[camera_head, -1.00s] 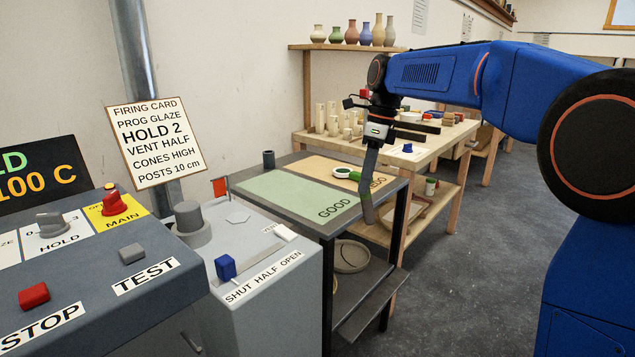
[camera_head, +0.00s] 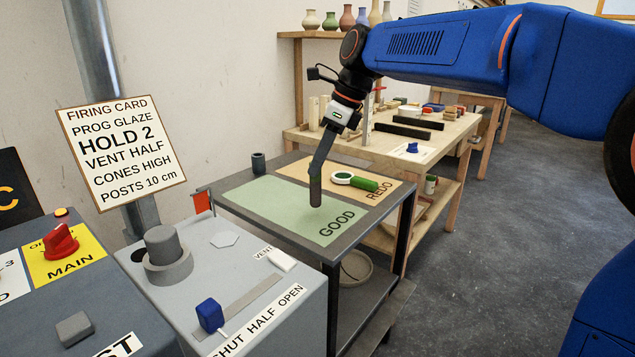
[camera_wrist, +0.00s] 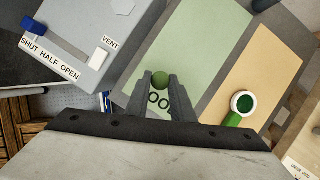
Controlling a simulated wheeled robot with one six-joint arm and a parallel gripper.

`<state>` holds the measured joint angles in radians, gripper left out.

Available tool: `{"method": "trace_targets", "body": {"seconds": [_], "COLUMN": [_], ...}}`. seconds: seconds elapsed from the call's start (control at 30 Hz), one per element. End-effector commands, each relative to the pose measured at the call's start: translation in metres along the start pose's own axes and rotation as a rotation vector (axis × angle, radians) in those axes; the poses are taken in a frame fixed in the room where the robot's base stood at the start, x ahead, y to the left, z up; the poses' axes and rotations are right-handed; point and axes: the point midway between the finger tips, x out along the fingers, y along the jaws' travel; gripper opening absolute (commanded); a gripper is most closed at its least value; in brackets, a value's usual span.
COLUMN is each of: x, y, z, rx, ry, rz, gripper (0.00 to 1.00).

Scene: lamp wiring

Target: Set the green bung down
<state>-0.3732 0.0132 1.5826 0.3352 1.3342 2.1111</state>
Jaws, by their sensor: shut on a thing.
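The green bung (camera_wrist: 160,78) is a small round green piece between my fingertips in the wrist view. My gripper (camera_wrist: 161,88) is shut on it, over the green GOOD panel (camera_wrist: 176,58). Part of the lettering on that panel shows between and behind my fingers. In the head view, my gripper (camera_head: 316,196) points down over the GOOD panel (camera_head: 270,200), left of the word GOOD. The bung is hard to make out there, mostly hidden by the dark fingers. I cannot tell whether it touches the panel.
A white-rimmed round piece with a green handle (camera_head: 362,184) lies on the tan REDO panel (camera_head: 300,170). A dark cup (camera_head: 258,162) stands at the table's back left corner. The grey vent box (camera_head: 240,290) with a blue knob (camera_head: 210,315) is nearer. Most of the GOOD panel is clear.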

Motion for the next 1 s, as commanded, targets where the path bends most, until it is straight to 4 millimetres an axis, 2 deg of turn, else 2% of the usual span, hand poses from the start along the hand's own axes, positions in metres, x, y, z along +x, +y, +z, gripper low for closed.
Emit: {"method": "trace_targets", "body": {"seconds": [0.27,0.5,0.73,0.77,0.8,0.83,1.0], "x": [0.018,0.047,0.051,0.051,0.051,0.051,0.050], "y": [0.000,0.000,0.000,0.000,0.000,0.000,0.000], "z": [-0.008,-0.020,-0.021,-0.021,-0.021,-0.021,-0.021], "rx": [0.000,0.001,0.000,0.000,0.000,0.000,0.000], "ry": [0.001,0.002,0.002,0.002,0.002,0.002,0.001], "rz": [0.001,0.001,0.001,0.002,0.002,0.002,0.001], "gripper": [0.00,0.00,0.00,0.26,0.36,0.40,0.40]}}
